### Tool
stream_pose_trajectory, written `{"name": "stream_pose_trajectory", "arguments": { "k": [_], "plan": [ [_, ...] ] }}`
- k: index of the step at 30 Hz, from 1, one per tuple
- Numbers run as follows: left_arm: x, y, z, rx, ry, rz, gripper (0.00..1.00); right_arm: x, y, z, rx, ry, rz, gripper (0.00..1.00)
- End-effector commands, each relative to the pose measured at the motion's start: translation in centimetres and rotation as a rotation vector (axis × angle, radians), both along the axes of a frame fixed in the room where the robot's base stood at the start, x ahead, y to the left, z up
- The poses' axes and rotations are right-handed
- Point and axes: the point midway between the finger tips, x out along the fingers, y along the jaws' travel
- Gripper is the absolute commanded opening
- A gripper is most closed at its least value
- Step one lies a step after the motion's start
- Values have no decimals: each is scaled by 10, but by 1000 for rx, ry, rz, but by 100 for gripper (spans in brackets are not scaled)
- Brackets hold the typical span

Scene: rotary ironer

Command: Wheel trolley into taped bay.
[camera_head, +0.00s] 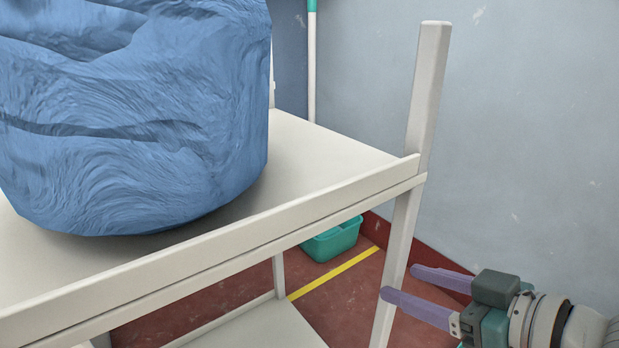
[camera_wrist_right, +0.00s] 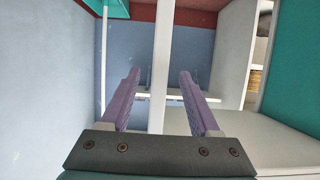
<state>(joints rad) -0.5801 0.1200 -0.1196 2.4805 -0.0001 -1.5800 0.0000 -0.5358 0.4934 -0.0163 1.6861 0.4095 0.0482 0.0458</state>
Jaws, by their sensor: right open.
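The trolley is a cream frame with an upper shelf (camera_head: 325,155), a lower shelf (camera_head: 262,330) and a corner post (camera_head: 428,95). A large blue bundle (camera_head: 140,120) sits on the upper shelf at the left. A yellow tape line (camera_head: 335,273) shows on the red floor beyond the trolley; the rest of the bay's outline is hidden. My right gripper (camera_head: 392,283) is open beside the lower part of the corner post. In the right wrist view, a pale post (camera_wrist_right: 163,60) stands between its two purple fingers, with gaps on both sides. My left gripper is not in view.
A teal tub (camera_head: 333,240) stands on the floor by the tape, against the wall's dark red base. A grey-blue wall (camera_head: 530,120) closes off the right and back. A pole with a teal top (camera_head: 312,60) stands behind the trolley.

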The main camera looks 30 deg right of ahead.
Motion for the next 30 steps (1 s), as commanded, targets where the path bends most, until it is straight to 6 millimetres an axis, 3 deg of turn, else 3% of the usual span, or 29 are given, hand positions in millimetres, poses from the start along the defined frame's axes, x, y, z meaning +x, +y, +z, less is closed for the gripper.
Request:
{"name": "stream_pose_trajectory", "arguments": {
  "k": [1,6,13,25,30],
  "plan": [
    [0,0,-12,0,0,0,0,10,1,-9,1,-5,0,62],
    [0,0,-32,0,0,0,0,37,3,-21,2,-4,-2,62],
    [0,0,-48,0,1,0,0,63,5,-30,0,-2,0,62],
    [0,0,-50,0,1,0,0,69,5,-29,0,0,0,62],
    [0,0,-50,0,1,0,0,69,5,-29,0,0,0,46]
  ]
}}
